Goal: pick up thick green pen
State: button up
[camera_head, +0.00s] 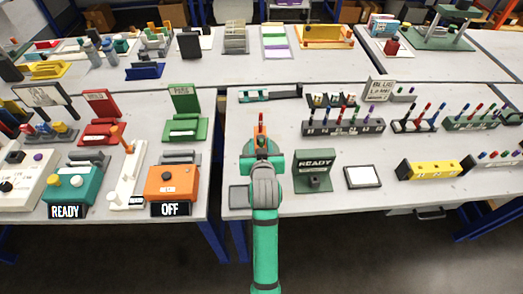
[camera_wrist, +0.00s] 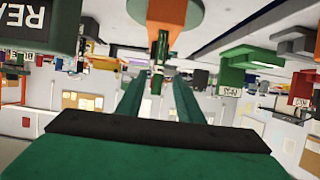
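My gripper (camera_head: 262,142) reaches over the front of the right table in the head view. In the wrist view, which looks upside down, its two teal fingers (camera_wrist: 159,80) are apart with a gap between them.
A dark rack (camera_head: 343,128) with several coloured pens stands right of my gripper. More racks with pens stand farther right. A green READY stand (camera_head: 315,180) and a white pad (camera_head: 362,177) are close by. An orange OFF box (camera_head: 171,184) is on the left table.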

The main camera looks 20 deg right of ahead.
jog(key=x, duration=0.5)
jog(key=shift+d+r, duration=0.1)
jog(key=shift+d, duration=0.2)
jog(key=shift+s, duration=0.1)
grip_shut()
